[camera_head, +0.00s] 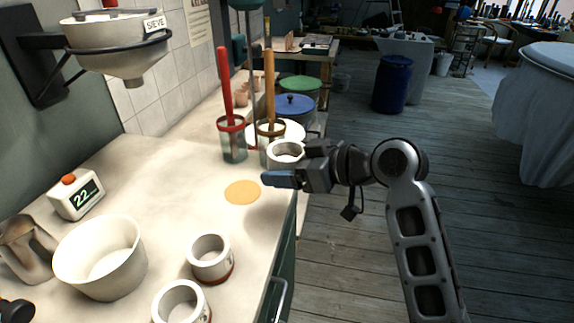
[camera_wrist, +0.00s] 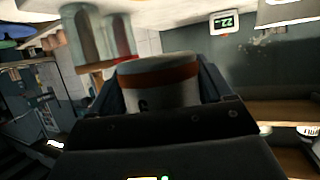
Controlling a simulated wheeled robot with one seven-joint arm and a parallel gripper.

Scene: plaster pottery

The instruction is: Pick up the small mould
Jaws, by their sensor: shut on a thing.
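My gripper (camera_head: 283,166) reaches in from the right over the counter's right edge. It is shut on a small white ring-shaped mould (camera_head: 285,148). In the wrist view the same mould (camera_wrist: 158,88) sits between the two dark fingers, showing a white wall with a brown band and a dark mark. In the head view only the near blue finger shows clearly, and the mould's lower part is hidden behind it. I cannot tell whether the mould touches the counter. Two other white moulds with reddish bases, one (camera_head: 211,258) and another (camera_head: 181,302), stand at the counter's front.
A white bowl (camera_head: 100,258), a timer (camera_head: 76,195) and a flat orange disc (camera_head: 242,192) are on the counter (camera_head: 160,195). Jars with a red handle (camera_head: 225,85) and an orange handle (camera_head: 269,85) stand close behind the held mould. A sieve (camera_head: 120,45) hangs upper left.

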